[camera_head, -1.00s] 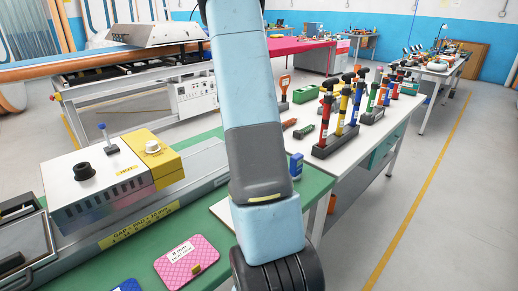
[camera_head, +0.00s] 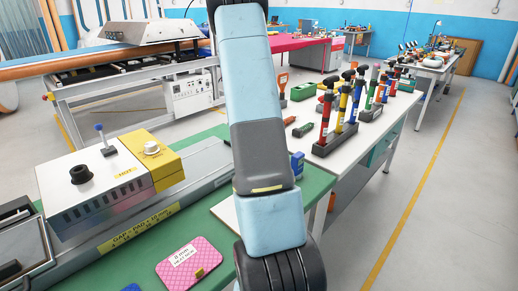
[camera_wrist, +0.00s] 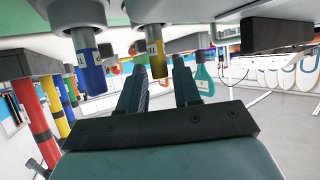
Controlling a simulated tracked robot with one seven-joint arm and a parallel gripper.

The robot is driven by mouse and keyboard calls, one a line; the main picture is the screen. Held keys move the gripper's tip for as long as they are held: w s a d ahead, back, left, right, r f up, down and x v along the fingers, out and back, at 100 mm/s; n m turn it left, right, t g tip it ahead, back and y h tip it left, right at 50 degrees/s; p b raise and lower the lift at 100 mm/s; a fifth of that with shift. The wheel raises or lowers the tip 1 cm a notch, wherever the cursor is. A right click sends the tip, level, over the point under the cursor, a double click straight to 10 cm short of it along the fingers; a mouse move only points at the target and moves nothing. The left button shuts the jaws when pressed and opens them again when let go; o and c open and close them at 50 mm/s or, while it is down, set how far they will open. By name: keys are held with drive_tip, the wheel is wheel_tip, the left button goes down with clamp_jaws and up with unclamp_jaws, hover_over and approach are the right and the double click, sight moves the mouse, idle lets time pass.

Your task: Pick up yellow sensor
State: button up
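In the wrist view, which looks upside down, a yellow cylinder (camera_wrist: 157,62) with a small label hangs from a grey-white body at the top; it looks like the yellow sensor. A similar blue cylinder (camera_wrist: 88,65) is to its left. My gripper (camera_wrist: 157,80) is open, with two dark fingers pointing toward the scene. The yellow cylinder appears in the gap between the fingers, nearer the left one. No contact shows, and I cannot tell whether it is between or beyond the fingertips. In the head view my arm hides the gripper, and I cannot pick out the sensor.
In the head view, a green-topped table (camera_head: 110,268) carries a white-and-yellow machine (camera_head: 110,180) and a pink pad (camera_head: 190,264). A white table (camera_head: 365,150) to the right holds several coloured pumps (camera_head: 343,107). The floor at the right (camera_head: 440,210) is clear.

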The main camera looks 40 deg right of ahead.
clamp_jaws()
drive_tip(key=shift+r, duration=0.1)
drive_tip(key=shift+r, duration=0.65)
drive_tip(key=s+a+r, duration=0.2)
drive_tip(key=s+r, duration=0.9)
drive_tip(key=s, duration=0.2)
drive_tip(key=shift+s+r, duration=0.25)
drive_tip(key=shift+s, duration=0.15)
